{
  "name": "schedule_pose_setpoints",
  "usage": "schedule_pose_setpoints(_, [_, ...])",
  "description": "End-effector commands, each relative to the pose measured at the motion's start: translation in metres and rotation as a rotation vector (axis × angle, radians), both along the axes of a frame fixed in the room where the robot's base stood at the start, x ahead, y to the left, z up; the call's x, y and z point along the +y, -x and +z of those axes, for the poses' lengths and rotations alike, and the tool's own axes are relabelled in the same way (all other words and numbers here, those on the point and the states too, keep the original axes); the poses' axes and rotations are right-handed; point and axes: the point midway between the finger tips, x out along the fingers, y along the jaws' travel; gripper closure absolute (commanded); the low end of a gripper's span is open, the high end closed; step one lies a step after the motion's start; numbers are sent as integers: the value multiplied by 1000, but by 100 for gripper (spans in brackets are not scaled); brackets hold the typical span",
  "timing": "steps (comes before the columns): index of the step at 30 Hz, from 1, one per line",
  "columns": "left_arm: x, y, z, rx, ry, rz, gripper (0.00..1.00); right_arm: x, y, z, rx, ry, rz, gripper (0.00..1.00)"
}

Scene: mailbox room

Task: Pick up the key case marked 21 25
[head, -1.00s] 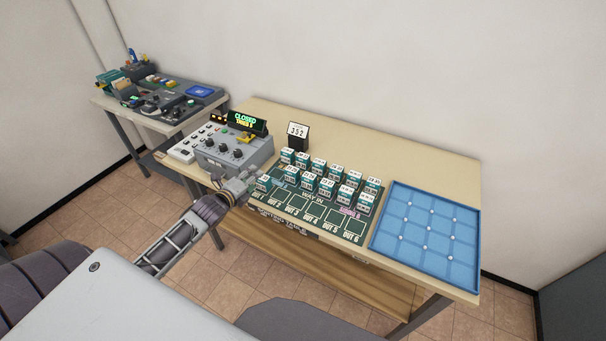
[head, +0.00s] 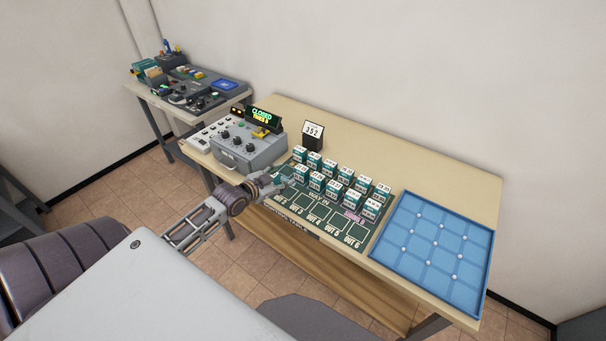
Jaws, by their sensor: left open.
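Several small teal key cases with white labelled tops stand in two rows on the dark green mat (head: 297,214). The labels are too small to read, so I cannot tell which case is marked 21 25. One case in the back row (head: 345,174) and one in the front row (head: 332,190) stand clear of my arm. My left gripper (head: 284,181) is open at the mat's left end, beside the leftmost front cases. The fingers partly hide what is there, and I cannot tell whether they touch a case. My right gripper is not in view.
A blue divided tray (head: 433,243) lies right of the mat. A grey control box (head: 240,150) with knobs and a lit "CLOSED" sign (head: 262,117) stands left. A "352" card stand (head: 313,133) is behind the cases. A side table (head: 150,96) holds more equipment.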

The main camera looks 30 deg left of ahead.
Motion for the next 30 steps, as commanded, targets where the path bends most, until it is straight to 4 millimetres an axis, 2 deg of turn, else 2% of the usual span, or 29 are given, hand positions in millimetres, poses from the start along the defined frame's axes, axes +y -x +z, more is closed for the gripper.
schedule_pose_setpoints(6, [-1,0,-1,21,223,86,48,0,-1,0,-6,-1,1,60])
schedule_pose_setpoints(13, [-1,1,-1,35,393,157,48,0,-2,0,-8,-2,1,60])
schedule_pose_setpoints(30, [-1,0,-1,38,442,177,48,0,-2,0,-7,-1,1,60])
